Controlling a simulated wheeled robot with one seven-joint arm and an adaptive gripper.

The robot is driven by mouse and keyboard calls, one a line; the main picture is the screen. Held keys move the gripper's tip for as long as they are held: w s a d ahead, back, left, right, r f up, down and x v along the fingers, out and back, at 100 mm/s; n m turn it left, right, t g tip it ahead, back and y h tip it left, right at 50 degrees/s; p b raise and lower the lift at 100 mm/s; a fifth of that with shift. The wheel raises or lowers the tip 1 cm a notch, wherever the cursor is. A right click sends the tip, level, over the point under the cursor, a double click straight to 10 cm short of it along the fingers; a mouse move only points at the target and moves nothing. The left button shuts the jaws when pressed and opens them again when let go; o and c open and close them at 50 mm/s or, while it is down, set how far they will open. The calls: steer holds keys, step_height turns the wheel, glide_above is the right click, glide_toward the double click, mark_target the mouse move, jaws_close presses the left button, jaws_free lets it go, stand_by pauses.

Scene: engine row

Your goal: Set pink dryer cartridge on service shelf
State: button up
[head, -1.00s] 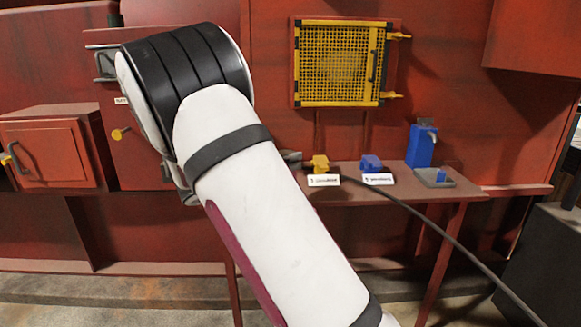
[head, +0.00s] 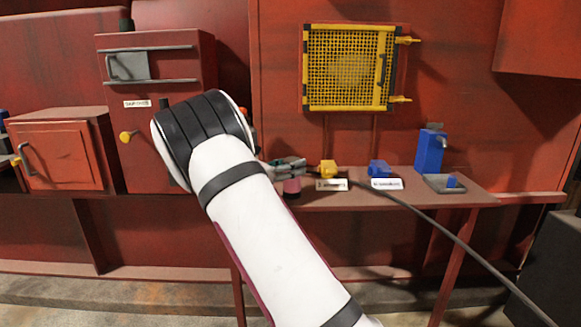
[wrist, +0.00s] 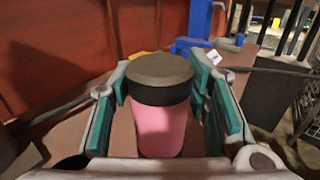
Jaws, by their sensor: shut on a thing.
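The pink dryer cartridge (head: 292,187) shows partly in the head view, below my gripper (head: 290,167), at the left end of the red shelf (head: 474,196). In the wrist view the cartridge (wrist: 160,130) is upright, with a pink body and a dark cap. It sits between the teal-padded fingers of my gripper (wrist: 163,105), which is shut on it. The cartridge's base is mostly hidden, and I cannot tell whether it touches the shelf. My arm hides the shelf's far left end.
A yellow fitting (head: 328,169) and a blue fitting (head: 378,168) stand on the shelf behind labels. A blue dispenser (head: 430,150) and a grey tray (head: 456,189) are at right. A black cable (head: 455,240) crosses the shelf's front. A yellow mesh panel (head: 348,68) hangs above.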

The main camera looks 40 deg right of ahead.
steer(key=o, duration=1.3)
steer(key=a+p, duration=0.1)
steer(key=a, duration=1.1)
steer(key=shift+s, duration=0.2)
steer(key=shift+a, duration=0.15)
